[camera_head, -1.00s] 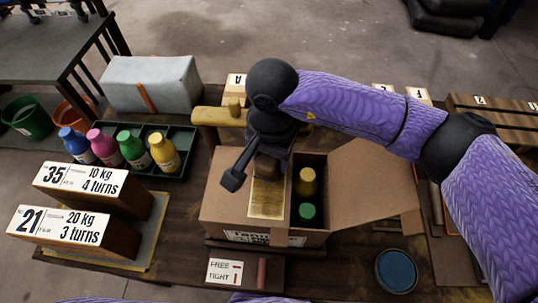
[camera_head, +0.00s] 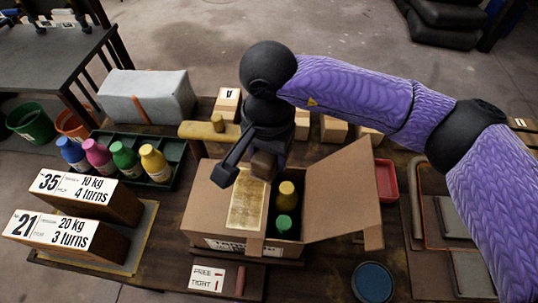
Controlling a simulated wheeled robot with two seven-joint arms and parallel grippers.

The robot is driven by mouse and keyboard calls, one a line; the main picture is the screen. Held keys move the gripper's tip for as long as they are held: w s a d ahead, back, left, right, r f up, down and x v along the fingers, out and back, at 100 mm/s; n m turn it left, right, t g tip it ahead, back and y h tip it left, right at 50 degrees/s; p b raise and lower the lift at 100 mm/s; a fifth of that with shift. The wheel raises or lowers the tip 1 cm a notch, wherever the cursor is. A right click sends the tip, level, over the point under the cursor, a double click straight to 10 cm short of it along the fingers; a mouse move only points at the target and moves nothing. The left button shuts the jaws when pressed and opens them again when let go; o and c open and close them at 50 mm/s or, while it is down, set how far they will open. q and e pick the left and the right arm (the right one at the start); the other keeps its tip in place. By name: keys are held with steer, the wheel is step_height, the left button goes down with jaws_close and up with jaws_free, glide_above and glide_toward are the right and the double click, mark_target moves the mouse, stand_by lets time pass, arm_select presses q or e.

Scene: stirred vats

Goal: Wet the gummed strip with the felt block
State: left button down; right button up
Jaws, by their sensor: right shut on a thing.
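The gummed strip (camera_head: 247,207) is a mottled yellow-tan band on the closed left flap of an open cardboard box (camera_head: 213,215). My right gripper (camera_head: 266,155) is above the far end of the strip. It is shut on a brown block, the felt block (camera_head: 262,166). The block is at or just above the strip's far right corner; I cannot tell whether they touch. The gripper's dark body hides part of the block. My left gripper is out of view.
The box holds a yellow-capped bottle (camera_head: 287,196) and a green-capped bottle (camera_head: 284,226); its right flap (camera_head: 342,190) stands open. A blue round dish (camera_head: 373,282) is at front right. A bottle tray (camera_head: 166,183) and labelled weights (camera_head: 85,195) stand left.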

step_height(320, 180, up, 2)
steer(key=shift+p, duration=0.4)
stand_by(0.4)
